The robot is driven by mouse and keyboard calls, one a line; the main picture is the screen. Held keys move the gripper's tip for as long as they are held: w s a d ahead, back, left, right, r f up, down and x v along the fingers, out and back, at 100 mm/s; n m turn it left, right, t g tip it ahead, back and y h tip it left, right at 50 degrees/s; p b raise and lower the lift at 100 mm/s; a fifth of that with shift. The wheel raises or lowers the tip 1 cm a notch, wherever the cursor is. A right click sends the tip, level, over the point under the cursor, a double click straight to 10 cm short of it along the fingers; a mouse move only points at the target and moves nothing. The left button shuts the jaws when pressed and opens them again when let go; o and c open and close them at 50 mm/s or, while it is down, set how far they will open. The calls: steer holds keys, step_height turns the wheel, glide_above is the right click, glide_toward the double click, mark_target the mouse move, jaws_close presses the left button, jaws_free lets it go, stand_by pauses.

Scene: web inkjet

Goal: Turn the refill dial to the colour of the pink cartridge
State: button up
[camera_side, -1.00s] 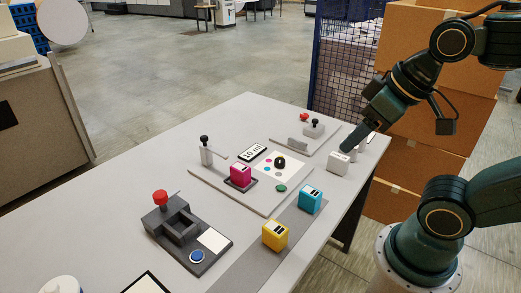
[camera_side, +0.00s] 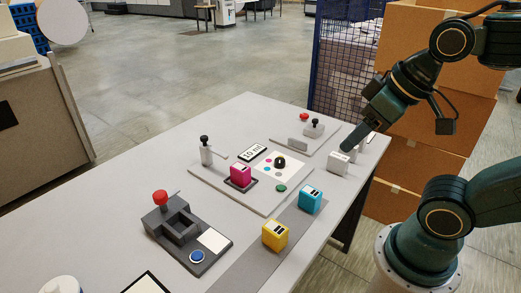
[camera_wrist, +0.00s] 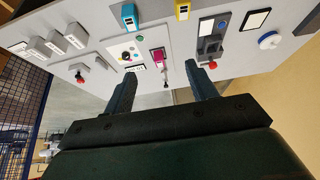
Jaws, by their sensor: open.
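The refill dial (camera_side: 280,161) is a black knob on a white panel with coloured dots, including pink and blue ones. It also shows small in the wrist view (camera_wrist: 126,56); which dot it points to is too small to tell. The pink cartridge (camera_side: 240,175) stands upright on a dark pad beside the panel, and in the wrist view (camera_wrist: 158,54) it lies right of the dial. My gripper (camera_side: 349,146) is over the table's right side, close to white blocks and apart from the dial. In the wrist view my gripper (camera_wrist: 161,72) is open and empty.
A blue cartridge (camera_side: 311,199) and a yellow cartridge (camera_side: 275,235) stand on a grey strip. A black-knobbed lever (camera_side: 205,150) rises left of the pink cartridge. A dark red-knobbed station (camera_side: 185,232) stands front left. White blocks (camera_side: 339,163) stand at the right edge.

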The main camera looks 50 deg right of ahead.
steer(key=shift+w+r, duration=0.1)
steer(key=n+g, duration=0.6)
steer(key=n, duration=0.7)
glide_above(279, 160)
step_height(279, 160, down, 16)
steer(key=shift+w+d, duration=0.25)
steer(key=shift+w, duration=0.15)
steer(key=f, duration=1.3)
steer(key=shift+s+a+f, duration=0.2)
steer(key=shift+s+f, duration=0.15)
steer(key=shift+s, duration=0.05)
steer(key=shift+c, duration=0.3)
